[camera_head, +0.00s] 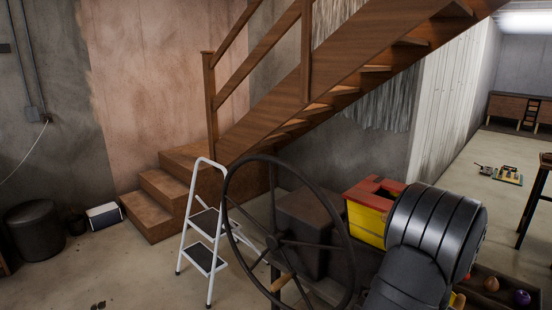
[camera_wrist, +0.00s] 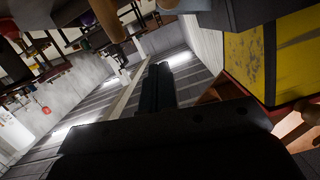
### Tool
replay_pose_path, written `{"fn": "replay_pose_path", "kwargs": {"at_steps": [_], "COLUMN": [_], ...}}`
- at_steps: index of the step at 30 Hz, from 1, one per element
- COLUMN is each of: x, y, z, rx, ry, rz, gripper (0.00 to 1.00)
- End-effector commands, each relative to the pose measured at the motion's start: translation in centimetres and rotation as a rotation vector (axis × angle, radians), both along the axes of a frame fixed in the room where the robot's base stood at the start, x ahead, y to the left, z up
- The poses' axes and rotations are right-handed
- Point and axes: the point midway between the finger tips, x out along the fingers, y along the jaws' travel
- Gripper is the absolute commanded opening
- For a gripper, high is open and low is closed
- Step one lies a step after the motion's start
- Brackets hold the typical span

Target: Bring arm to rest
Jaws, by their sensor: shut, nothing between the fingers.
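My black arm (camera_head: 425,245) rises at the lower right of the head view, bent at a thick ribbed joint. My gripper is hidden behind it there. In the wrist view my gripper (camera_wrist: 157,85) shows as dark fingers closed together, with nothing seen between them. The wrist view is steeply tilted, with a grey wall and light strips beyond the fingers. No beam scale can be made out in either view.
A yellow box with a red top (camera_head: 368,222) stands just left of my arm; a yellow surface (camera_wrist: 268,60) is close right of the gripper. A large dark wheel (camera_head: 229,240), a white stepladder (camera_head: 187,228) and wooden stairs (camera_head: 150,212) are left. A tray holds round items (camera_head: 521,297).

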Motion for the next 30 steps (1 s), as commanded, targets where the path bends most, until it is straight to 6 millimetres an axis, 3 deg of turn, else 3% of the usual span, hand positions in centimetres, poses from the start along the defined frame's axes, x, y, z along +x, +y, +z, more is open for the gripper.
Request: {"fn": "replay_pose_path", "kwargs": {"at_steps": [22, 30], "x": [-10.8, -7.0], "y": [9.0, 5.9], "z": [3.2, 2.0], "rx": [0.0, 0.001], "ry": [0.0, 0.002], "rz": [-0.001, 0.002], "gripper": [0.0, 0.0]}}
